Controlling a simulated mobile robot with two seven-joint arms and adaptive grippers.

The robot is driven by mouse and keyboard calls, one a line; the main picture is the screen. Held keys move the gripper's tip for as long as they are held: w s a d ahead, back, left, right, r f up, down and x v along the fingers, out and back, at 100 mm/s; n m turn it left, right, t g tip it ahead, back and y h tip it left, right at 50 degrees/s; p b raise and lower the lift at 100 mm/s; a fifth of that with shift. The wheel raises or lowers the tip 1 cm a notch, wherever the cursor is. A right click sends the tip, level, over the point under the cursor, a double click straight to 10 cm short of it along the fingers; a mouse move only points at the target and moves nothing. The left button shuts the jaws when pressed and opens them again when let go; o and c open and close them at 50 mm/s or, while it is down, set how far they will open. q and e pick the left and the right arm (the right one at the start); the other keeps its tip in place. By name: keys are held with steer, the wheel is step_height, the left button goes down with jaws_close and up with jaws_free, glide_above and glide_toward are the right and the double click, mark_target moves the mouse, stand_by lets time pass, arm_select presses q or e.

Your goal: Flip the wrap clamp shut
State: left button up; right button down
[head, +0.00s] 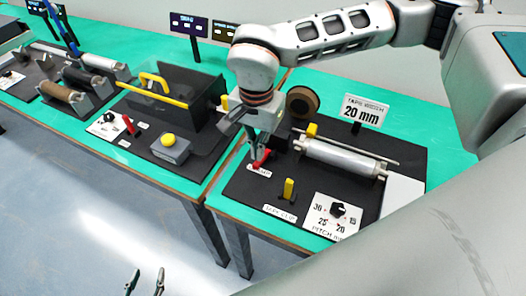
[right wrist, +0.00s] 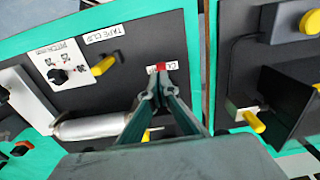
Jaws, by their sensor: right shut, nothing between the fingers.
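The red lever (head: 262,158), which I take to be the wrap clamp, stands on the black panel of the "20 mm" tape station, behind a small white label. My right gripper (head: 256,150) is shut and points down at the lever, very close to it. In the right wrist view the red lever (right wrist: 161,67) shows just beyond the closed fingertips (right wrist: 156,78). I cannot tell whether they touch, and the fingers hide part of it. My left gripper (head: 145,281) is at the bottom edge of the head view, open and empty, away from the tables.
A metal roller (head: 340,157) lies right of the lever. A brown tape roll (head: 302,101) stands behind. A yellow tape clip (head: 289,189) and a pitch dial (head: 338,210) are in front. A guarded station (head: 170,105) stands left, across a table gap.

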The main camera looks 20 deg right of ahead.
arm_select(q)
steer(key=shift+d+f+b, duration=0.3)
steer(key=shift+f+b, duration=0.35)
steer(key=shift+b, duration=0.1)
arm_select(e)
steer(key=s+a+r, duration=0.5)
steer(key=a+r, duration=0.1)
steer(key=shift+r, duration=0.15)
arm_select(q)
steer(key=shift+r, duration=0.1)
